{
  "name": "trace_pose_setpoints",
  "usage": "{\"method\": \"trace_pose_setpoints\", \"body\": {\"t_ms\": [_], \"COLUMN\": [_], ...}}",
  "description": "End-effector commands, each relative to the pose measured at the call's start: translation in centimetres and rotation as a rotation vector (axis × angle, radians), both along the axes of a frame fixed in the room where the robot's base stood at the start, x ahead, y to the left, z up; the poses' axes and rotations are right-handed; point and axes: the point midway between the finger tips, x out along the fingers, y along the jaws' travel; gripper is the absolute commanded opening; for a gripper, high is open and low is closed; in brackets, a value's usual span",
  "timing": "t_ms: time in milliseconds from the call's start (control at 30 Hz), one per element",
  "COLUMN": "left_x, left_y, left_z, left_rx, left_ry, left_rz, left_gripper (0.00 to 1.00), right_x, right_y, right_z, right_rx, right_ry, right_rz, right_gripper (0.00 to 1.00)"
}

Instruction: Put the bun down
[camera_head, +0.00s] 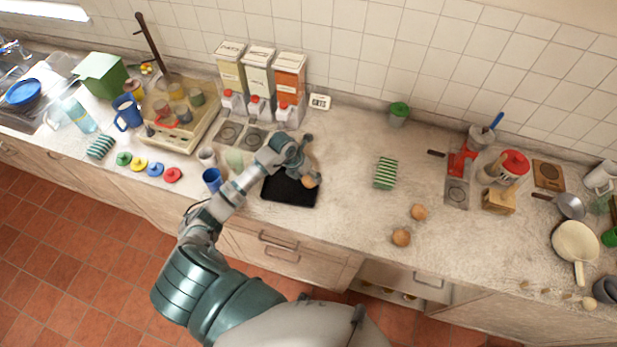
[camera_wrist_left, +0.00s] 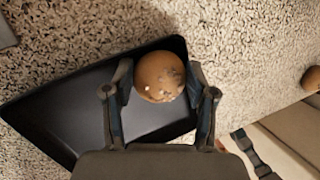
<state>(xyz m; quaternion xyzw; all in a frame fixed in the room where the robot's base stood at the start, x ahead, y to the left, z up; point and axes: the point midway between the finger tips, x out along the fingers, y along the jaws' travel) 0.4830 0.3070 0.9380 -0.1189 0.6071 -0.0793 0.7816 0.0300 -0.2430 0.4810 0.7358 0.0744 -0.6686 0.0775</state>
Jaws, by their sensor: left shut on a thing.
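My left gripper (camera_head: 307,170) is over the right part of a black tray (camera_head: 283,192) on the counter. It is shut on a round brown bun (camera_head: 310,182). In the left wrist view the bun (camera_wrist_left: 160,77) sits between the two fingers of the gripper (camera_wrist_left: 158,90), above the tray's edge area (camera_wrist_left: 70,108). Whether the bun touches the tray I cannot tell. Two more buns lie on the bare counter to the right, one farther back (camera_head: 418,212) and one nearer the front edge (camera_head: 401,237). My right gripper is not in view.
A blue cup (camera_head: 212,180) stands just left of the tray. Three cartons (camera_head: 259,75) stand behind, against the wall. A green striped sponge (camera_head: 385,173) lies to the right. The counter between tray and sponge is clear. A drawer (camera_head: 405,283) below stands open.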

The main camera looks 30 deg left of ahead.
Motion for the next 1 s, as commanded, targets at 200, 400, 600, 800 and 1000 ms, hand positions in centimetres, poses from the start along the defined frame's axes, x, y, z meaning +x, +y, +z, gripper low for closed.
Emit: {"method": "trace_pose_setpoints", "body": {"t_ms": [200,400,600,800,1000], "left_x": [-0.85,-0.85,-0.88,-0.70,-0.57], "left_y": [-0.27,-0.32,-0.23,-0.15,-0.14], "left_z": [-1.66,-1.70,-1.53,-1.21,-1.07], "left_rx": [0.002,0.002,0.003,0.003,0.002], "left_ry": [0.036,0.038,0.034,0.026,0.023], "left_rz": [-0.005,-0.006,-0.006,-0.004,-0.004], "left_gripper": [0.23,0.77,0.87,0.87,0.87], "right_x": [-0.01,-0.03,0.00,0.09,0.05], "right_y": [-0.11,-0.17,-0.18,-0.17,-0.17], "right_z": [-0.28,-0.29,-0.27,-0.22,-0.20], "right_rx": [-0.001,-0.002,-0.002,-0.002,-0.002], "right_ry": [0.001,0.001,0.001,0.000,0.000], "right_rz": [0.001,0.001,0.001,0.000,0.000], "right_gripper": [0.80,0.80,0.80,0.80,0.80]}}
